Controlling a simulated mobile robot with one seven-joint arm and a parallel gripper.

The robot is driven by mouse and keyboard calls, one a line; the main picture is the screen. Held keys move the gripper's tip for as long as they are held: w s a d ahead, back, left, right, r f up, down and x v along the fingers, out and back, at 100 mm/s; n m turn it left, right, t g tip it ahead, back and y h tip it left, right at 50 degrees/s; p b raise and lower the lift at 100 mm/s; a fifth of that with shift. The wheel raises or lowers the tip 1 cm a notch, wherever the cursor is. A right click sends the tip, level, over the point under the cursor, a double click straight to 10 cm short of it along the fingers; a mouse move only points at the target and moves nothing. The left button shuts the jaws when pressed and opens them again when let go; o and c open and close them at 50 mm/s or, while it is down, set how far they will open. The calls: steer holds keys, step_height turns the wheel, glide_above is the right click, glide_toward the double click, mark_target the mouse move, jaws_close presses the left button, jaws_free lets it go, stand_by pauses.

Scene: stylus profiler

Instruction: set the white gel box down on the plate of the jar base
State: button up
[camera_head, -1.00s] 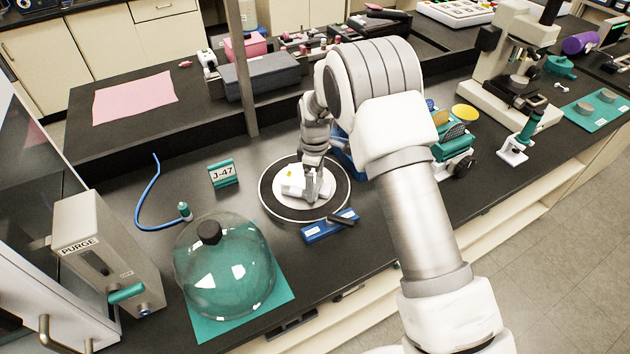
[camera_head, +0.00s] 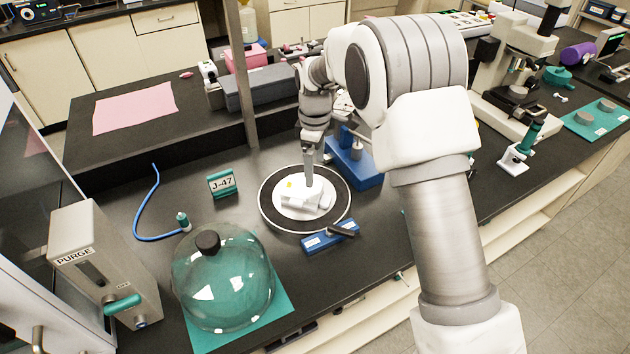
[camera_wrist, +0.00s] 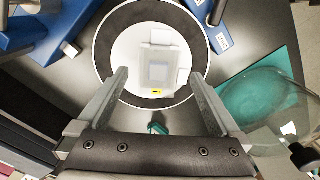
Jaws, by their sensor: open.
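The white gel box (camera_head: 301,197) rests on the round white plate (camera_head: 283,211) of the jar base, inside its dark ring (camera_head: 268,217). In the wrist view the gel box (camera_wrist: 160,65) shows a grey square on its face and a small yellow label, and lies within the white plate (camera_wrist: 128,62). My gripper (camera_head: 309,178) is above and behind the box in the head view. In the wrist view my gripper (camera_wrist: 158,78) is open, its fingers wide apart with nothing gripped between them.
A glass bell jar with a black knob (camera_head: 222,285) stands on a teal mat at the front left. A blue tool block (camera_head: 331,236) lies by the base's front right edge, and a blue stand (camera_head: 357,170) is behind right.

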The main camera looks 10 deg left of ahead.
steer(key=shift+r, duration=1.25)
steer(key=s+d+r+m+t, duration=0.1)
steer(key=s+d+r+m, duration=0.35)
steer(key=d+r, duration=0.3)
steer(key=s+d+r+m+t, duration=0.2)
steer(key=s+d+r+m, duration=0.1)
steer(key=s+d+r, duration=0.5)
steer(key=s+d+r+m+t, duration=0.1)
steer(key=s+d+m, duration=0.3)
steer(key=s, duration=0.4)
steer(key=s+d+r+m+t, duration=0.1)
steer(key=s+d+m, duration=0.3)
steer(key=s, duration=0.5)
steer(key=shift+m+t, duration=0.3)
steer(key=shift+m, duration=0.15)
